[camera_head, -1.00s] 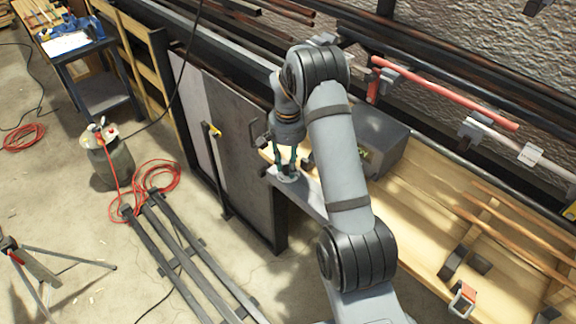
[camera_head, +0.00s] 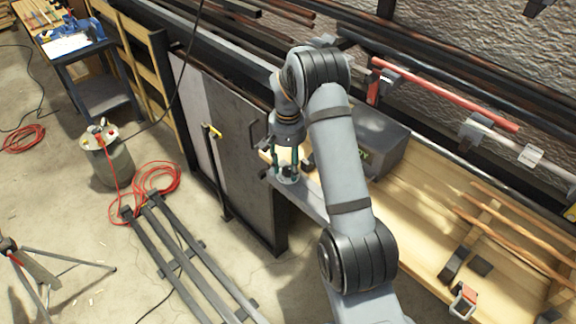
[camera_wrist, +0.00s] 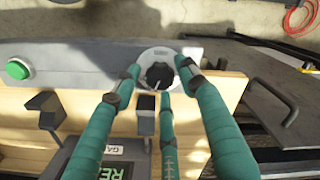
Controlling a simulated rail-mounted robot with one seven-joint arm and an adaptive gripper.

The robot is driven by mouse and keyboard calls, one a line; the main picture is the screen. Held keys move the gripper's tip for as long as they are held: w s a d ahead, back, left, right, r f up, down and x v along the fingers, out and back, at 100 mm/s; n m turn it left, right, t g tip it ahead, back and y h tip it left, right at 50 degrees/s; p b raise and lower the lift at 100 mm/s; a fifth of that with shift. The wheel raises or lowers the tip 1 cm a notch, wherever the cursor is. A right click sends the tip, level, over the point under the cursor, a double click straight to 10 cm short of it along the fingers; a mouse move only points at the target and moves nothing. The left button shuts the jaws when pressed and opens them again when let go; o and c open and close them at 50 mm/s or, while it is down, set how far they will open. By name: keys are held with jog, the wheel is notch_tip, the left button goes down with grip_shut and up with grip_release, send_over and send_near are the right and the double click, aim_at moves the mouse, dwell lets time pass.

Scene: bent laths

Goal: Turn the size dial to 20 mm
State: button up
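The size dial is a black knob (camera_wrist: 158,75) in the middle of a pale round plate (camera_wrist: 158,54) on a grey panel, seen in the wrist view. Its marks are too small to read. In the head view the plate (camera_head: 288,181) shows at the end of the grey panel, below my gripper (camera_head: 286,178). In the wrist view my gripper (camera_wrist: 158,72) has three teal fingers spread apart. Two fingertips are at the left and right of the knob, and the third is on its near side. A gap shows around the knob; I cannot tell any contact.
A green button (camera_wrist: 18,69) sits on the same panel. A dark handle (camera_wrist: 274,102) is at the right. A grey box (camera_head: 378,142) stands beside my arm in the head view.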

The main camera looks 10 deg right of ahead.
aim_at(288, 169)
jog(key=shift+o, duration=0.3)
notch_tip(288, 169, up, 12)
dwell(0.5)
dwell(0.3)
notch_tip(288, 169, down, 12)
jog(key=shift+f, duration=0.1)
dwell(0.4)
dwell(0.3)
